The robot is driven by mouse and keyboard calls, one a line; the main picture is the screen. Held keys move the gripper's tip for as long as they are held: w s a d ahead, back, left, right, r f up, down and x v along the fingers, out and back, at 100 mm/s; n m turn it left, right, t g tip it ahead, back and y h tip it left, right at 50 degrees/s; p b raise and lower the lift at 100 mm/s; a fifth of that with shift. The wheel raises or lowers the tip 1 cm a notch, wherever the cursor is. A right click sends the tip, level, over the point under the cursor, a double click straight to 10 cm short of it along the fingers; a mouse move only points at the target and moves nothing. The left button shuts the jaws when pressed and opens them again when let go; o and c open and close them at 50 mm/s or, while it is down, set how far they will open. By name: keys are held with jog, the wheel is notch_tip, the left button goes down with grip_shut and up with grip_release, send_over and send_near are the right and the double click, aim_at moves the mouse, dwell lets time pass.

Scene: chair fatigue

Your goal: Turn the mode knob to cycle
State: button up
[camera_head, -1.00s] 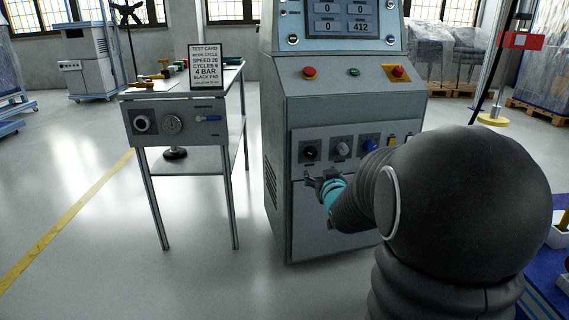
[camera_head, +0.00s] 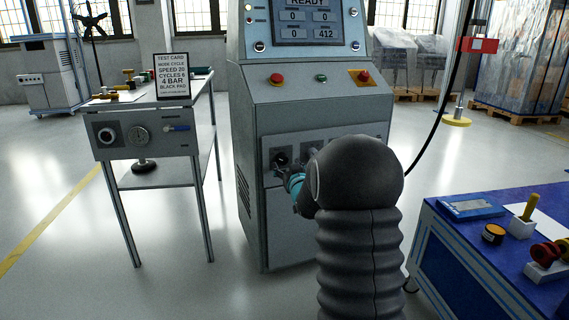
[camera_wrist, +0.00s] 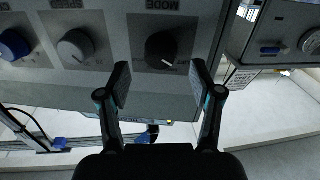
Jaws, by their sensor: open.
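The mode knob (camera_wrist: 161,48) is a black round knob on a grey plate marked MODE, upside down in the wrist view. A white pointer mark shows on its lower right in that view; small lettering around it is too small to read. In the head view the mode knob (camera_head: 281,158) is the leftmost on the machine's front panel. My gripper (camera_wrist: 160,80) is open, its two fingertips spread on either side of the knob's line and just below it in the picture, with no visible contact. In the head view my gripper (camera_head: 288,177) is just below the knob, partly hidden by my arm.
The grey speed knob (camera_wrist: 75,47) and a blue knob (camera_wrist: 13,45) are beside it. The machine's screen (camera_head: 308,20) reads READY. A side table (camera_head: 150,140) with a test card (camera_head: 172,76) stands left. A blue bench (camera_head: 450,245) stands right. Open floor lies between.

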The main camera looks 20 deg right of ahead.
aim_at(283, 161)
jog(key=shift+w+d, duration=0.15)
jog(key=shift+w, duration=0.65)
jog(key=shift+w+d, duration=0.1)
jog(key=shift+w, duration=0.65)
jog(key=c, duration=1.1)
jog(key=shift+c, duration=0.2)
